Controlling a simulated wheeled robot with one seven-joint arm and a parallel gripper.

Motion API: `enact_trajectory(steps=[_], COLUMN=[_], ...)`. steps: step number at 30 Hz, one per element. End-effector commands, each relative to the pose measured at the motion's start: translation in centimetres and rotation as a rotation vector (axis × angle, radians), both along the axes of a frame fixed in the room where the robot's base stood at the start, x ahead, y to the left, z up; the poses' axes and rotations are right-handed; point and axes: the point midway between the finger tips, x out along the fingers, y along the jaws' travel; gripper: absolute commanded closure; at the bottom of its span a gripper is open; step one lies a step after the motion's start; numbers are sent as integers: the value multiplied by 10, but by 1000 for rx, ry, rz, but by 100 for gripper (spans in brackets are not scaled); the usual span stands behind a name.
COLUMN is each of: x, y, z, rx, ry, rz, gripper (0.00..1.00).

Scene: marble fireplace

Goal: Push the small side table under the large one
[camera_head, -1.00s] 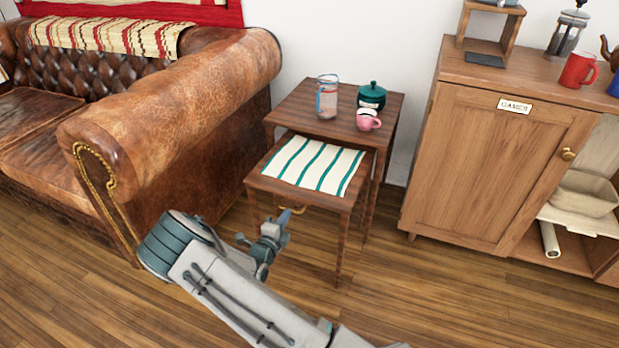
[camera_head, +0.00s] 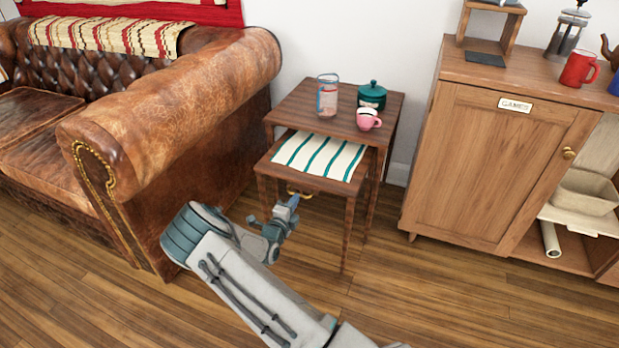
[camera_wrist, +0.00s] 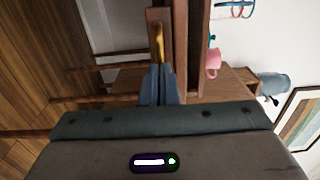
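The small side table (camera_head: 332,191) is brown wood with a striped cloth (camera_head: 322,156) on top and a brass handle (camera_head: 302,193) on its front. Its back part is under the large side table (camera_head: 298,108), and its front part sticks out. My gripper (camera_head: 293,202) is at the small table's front, by the handle. In the wrist view my gripper (camera_wrist: 159,84) has its fingers together with nothing seen between them, pointing at the front panel near the brass handle (camera_wrist: 158,42). Exact contact is hard to tell.
On the large table stand a glass jar (camera_head: 327,97), a green lidded pot (camera_head: 372,95) and a pink cup (camera_head: 368,119). A leather sofa (camera_head: 180,110) is close on the left. A wooden cabinet (camera_head: 485,165) stands on the right, with free floor before it.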

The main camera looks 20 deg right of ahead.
Motion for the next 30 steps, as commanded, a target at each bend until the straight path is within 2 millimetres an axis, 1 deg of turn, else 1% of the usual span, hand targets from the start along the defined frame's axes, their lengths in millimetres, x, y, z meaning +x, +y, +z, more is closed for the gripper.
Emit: enact_trajectory(steps=[6,30], x=[13,57], y=[-12,-46], z=[0,0], rx=[-1,-2], ry=[-1,-1], rz=[-3,-2], gripper=[100,100])
